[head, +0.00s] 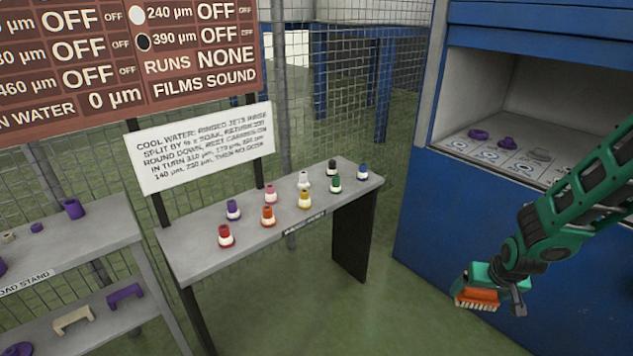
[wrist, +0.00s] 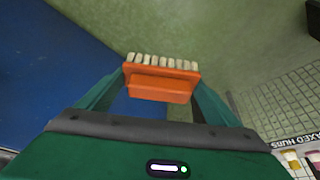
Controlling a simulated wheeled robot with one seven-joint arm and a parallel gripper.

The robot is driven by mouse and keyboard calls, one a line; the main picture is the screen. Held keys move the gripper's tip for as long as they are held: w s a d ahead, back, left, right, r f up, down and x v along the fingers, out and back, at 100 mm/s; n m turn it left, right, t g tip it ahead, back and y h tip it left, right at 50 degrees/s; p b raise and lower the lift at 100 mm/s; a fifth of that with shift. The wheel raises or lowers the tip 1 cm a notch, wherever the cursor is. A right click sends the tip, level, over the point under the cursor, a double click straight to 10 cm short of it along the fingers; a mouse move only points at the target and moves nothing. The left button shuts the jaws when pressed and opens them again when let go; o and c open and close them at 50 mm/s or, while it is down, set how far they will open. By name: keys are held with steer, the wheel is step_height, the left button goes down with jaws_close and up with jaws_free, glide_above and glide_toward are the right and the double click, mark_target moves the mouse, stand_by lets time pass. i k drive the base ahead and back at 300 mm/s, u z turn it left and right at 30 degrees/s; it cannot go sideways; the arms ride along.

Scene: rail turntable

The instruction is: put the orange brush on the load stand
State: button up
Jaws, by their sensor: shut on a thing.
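The orange brush (head: 481,296) has pale bristles and is held in my gripper (head: 490,292) at the lower right of the head view. In the wrist view the brush (wrist: 160,84) sits between the two fingers of my gripper (wrist: 160,90), bristles pointing away from the palm. The brush hangs in the air in front of the blue cabinet, apart from any surface. The load stand (head: 60,250) is at the left edge of the head view, partly cut off. A purple cup and small purple and cream pieces stand on its top.
A grey table (head: 190,256) with several coloured hubs stands between the load stand and my gripper. The blue cabinet (head: 430,200) with an open bay is at the right. A wire mesh fence (head: 300,120) runs behind. Green floor (head: 400,310) is clear in front.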

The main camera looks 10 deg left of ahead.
mark_target(80, 237)
steer(key=u, duration=0.2)
steer(key=i, duration=0.15)
steer(key=u, duration=2.7)
steer(key=i, duration=1.05)
steer(key=z, duration=1)
steer(key=i, duration=0.35)
steer(key=z, duration=0.05)
